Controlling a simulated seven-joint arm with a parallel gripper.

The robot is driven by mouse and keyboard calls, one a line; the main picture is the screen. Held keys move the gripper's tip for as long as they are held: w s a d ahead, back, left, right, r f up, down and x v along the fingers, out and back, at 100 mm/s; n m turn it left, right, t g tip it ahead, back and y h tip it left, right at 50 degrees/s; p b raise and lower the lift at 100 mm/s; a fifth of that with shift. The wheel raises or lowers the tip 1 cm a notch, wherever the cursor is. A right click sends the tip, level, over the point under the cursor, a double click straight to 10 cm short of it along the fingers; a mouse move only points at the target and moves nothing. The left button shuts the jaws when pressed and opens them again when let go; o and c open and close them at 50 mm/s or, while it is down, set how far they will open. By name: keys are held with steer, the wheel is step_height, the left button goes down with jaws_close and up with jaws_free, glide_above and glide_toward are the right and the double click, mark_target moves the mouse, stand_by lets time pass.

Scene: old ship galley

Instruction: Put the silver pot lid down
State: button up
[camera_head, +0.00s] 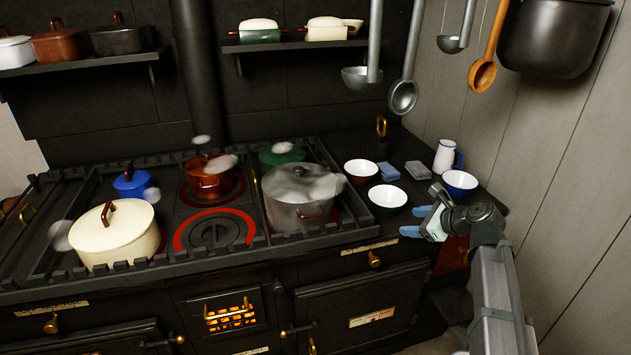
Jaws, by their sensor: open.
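The silver pot (300,216) stands on the right part of the stove. A grey lid (285,183) appears to lie on its top; white steam puffs partly hide it, so I cannot tell how it sits. My gripper (416,222) is at the right, beyond the stove's right side and well apart from the pot and lid. Its blue-tipped fingers point left, are spread open, and hold nothing.
A cream pot (115,238), a small blue pot (132,182), a copper-red pot (210,182) and a green pot (281,155) stand on the stove. Several bowls and a white jug (444,156) are on the right counter. Ladles (403,97) hang above.

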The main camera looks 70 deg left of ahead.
steer(key=s+a+r+m+g, duration=0.1)
steer(key=s+a+r+g, duration=0.1)
steer(key=s+a+r, duration=0.55)
steer(key=s+a+r+m+g, duration=0.15)
steer(key=s+a+r, duration=0.3)
steer(key=s, duration=0.65)
glide_toward(302, 169)
steer(key=shift+n+y, duration=0.35)
steer(key=shift+y, duration=0.05)
steer(key=s+a+f, duration=0.2)
steer(key=f, duration=0.1)
steer(key=shift+s+a, duration=0.3)
steer(key=shift+s, duration=0.05)
steer(key=x, duration=0.4)
steer(key=shift+w+a+r, duration=0.1)
steer(key=shift+a+r, duration=0.15)
steer(key=shift+a, duration=0.15)
steer(key=shift+s+a+f, duration=0.2)
steer(key=shift+a, duration=0.05)
jaws_close()
